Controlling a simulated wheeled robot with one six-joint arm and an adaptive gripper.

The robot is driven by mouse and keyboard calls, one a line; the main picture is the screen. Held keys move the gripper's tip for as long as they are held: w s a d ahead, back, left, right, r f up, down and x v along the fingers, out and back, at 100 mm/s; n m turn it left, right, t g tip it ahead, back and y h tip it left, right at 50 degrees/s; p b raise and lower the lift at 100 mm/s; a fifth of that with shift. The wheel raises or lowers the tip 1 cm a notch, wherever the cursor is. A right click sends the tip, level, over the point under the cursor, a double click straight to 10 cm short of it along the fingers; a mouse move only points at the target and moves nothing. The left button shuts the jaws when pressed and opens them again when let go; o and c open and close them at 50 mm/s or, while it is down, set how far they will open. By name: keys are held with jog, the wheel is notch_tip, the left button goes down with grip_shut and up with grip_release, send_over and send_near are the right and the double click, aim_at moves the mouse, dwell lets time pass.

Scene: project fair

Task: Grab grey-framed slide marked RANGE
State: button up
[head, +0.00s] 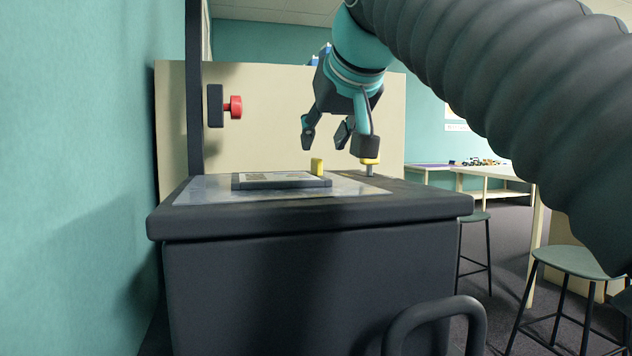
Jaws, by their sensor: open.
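A flat slide with a dark grey frame (282,184) lies on the top of a dark cabinet (330,215), left of centre in the head view. I see it nearly edge-on, so any marking on its face cannot be read. My gripper (336,146) points down above the cabinet top, to the right of the slide and higher than it. Its fingers are apart with nothing between them, and it does not touch the slide.
A small yellow block (317,167) stands just behind the slide. A yellow-topped peg (369,166) stands under my right finger. Stools (578,262) and a table (480,172) stand at right.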

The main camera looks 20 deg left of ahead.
jog(key=shift+f+b+x, duration=0.25)
jog(key=shift+b+x, duration=0.2)
jog(key=shift+x, duration=2.3)
jog(key=shift+s+d, duration=0.1)
jog(key=shift+s, duration=0.1)
grip_shut()
